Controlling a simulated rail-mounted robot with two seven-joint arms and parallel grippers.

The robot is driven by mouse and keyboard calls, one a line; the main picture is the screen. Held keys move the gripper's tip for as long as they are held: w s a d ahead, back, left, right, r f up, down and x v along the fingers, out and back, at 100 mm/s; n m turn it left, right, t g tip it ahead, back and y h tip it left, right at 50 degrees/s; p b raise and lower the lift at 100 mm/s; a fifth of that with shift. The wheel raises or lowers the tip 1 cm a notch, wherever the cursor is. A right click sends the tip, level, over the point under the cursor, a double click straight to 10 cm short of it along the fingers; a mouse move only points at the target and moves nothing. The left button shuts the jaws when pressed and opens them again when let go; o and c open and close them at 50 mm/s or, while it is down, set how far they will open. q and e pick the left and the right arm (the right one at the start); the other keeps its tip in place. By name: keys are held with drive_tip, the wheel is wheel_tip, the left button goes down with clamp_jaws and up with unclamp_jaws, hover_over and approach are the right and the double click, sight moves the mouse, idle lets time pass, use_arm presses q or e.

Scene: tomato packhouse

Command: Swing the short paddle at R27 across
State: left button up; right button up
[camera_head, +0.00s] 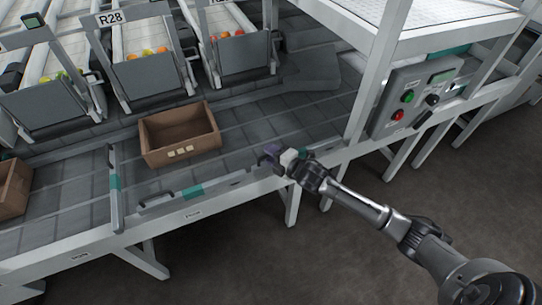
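A short paddle (193,190) with a teal band lies along the front edge of the conveyor, with a dark handle near its left end. Another paddle (115,185) with a teal band stands across the belt further left. The small labels on the front rail are too small to read, so I cannot tell which paddle is R27's. My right gripper (278,157) is at the front rail, near the right end of the first paddle. Purple, white and green parts show at its tip; whether it touches the paddle or is open is unclear. My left gripper is out of view.
A brown crate (160,155) stands on the grey conveyor (265,120); another crate (14,190) is at the left edge. Chutes with tomatoes, one marked R28 (109,17), line the back. A control box (412,98) with green and red buttons is on the right frame post.

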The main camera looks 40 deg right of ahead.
drive_tip(key=shift+w+f, duration=0.1)
drive_tip(key=shift+w, duration=0.05)
drive_tip(key=shift+c, duration=0.3)
clamp_jaws()
idle(0.3)
